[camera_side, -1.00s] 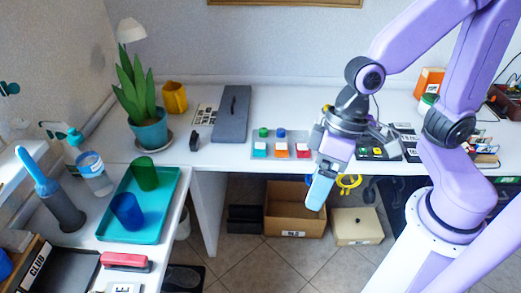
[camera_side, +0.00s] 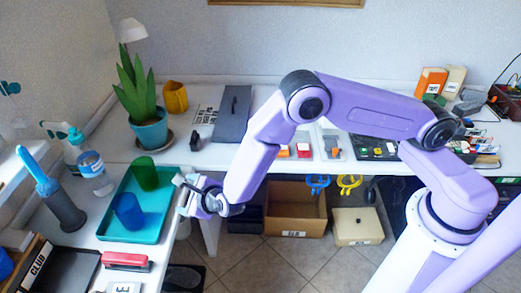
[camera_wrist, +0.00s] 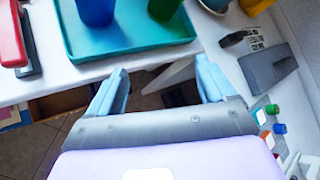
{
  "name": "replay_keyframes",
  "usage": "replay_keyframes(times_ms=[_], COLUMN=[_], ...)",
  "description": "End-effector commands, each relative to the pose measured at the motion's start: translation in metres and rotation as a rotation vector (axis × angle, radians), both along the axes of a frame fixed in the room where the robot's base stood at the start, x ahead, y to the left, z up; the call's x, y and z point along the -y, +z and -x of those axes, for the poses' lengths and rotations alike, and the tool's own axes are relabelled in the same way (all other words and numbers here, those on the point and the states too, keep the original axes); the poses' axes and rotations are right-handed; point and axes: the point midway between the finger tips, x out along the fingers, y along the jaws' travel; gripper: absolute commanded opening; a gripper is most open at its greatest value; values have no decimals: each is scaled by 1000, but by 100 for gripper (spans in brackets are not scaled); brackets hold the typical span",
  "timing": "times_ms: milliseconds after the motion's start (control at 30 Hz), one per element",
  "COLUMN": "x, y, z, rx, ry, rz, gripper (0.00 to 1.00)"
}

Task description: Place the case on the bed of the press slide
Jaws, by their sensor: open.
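My gripper (camera_side: 187,196) is by the right edge of the teal tray on the left table in the side view. In the wrist view my gripper (camera_wrist: 163,72) shows two light blue fingers spread apart with nothing between them. I cannot tell for certain which thing is the case or the press slide. A flat grey piece with a dark handle (camera_side: 233,113) lies on the back table, and it also shows at the right of the wrist view (camera_wrist: 268,68). An orange box (camera_side: 431,82) and a cream box (camera_side: 454,81) stand at the back right.
The teal tray (camera_side: 124,228) holds a green cup (camera_side: 145,173) and a blue cup (camera_side: 128,211). A red stapler-like tool (camera_side: 125,261) lies in front. A potted plant (camera_side: 149,134) and yellow mug (camera_side: 174,97) stand behind. An open cardboard box (camera_side: 295,216) is on the floor.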

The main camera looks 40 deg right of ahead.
Motion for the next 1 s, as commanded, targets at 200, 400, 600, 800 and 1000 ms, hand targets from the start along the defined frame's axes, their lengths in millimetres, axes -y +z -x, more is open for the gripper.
replay_keyframes(times_ms=[200,400,600,800,1000], x=[66,136,185,203,226], y=[-61,-99,-115,-118,-118], z=[-14,4,33,42,22], rx=[178,443,687,782,785], ry=[-475,-820,-998,-1046,-1051], rz=[-186,-324,-406,-433,-433], gripper=[83,83,83,83,83])
